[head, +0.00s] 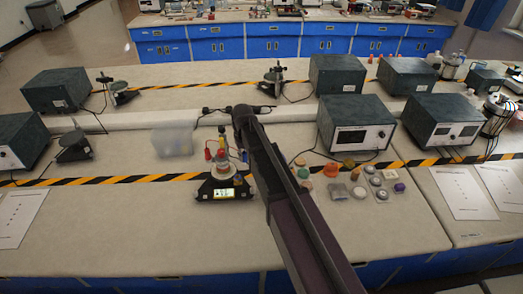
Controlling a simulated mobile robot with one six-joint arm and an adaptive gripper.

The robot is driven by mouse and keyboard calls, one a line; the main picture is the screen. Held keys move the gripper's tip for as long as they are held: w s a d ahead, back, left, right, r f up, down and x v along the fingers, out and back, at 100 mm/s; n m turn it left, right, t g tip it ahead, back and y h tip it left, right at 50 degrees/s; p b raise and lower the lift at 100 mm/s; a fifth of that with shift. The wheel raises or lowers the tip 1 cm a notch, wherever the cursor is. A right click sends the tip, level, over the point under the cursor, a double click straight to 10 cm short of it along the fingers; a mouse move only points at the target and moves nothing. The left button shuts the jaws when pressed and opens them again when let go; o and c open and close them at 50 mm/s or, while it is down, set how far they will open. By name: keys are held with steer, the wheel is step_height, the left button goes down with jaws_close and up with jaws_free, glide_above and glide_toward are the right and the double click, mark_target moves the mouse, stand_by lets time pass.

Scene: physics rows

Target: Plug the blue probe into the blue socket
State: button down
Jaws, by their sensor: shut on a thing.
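My gripper (239,140) is at the far end of my arm, over the area just behind the instrument. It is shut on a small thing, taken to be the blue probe. The fingertips are small and dark, and contact with the blue socket cannot be made out. The socket itself is not clearly seen.
A clear plastic box (172,141) stands to the left. Several caps and small parts (370,185) lie to the right of my arm. Grey instrument boxes (355,125) stand behind them. Striped tape (110,180) crosses the bench.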

steer(key=a, duration=0.1)
steer(key=s+a, duration=0.1)
steer(key=a, duration=0.1)
steer(key=shift+s+a+r+n, duration=0.1)
steer(key=shift+s+r+n, duration=0.2)
steer(key=shift+s, duration=0.05)
steer(key=shift+f, duration=0.2)
steer(key=shift+f+b, duration=1.85)
steer(key=shift+f+b, duration=1.65)
steer(key=shift+b, duration=0.05)
stand_by(2.1)
steer(key=c, duration=0.5)
jaws_free()
steer(key=shift+o, duration=1.2)
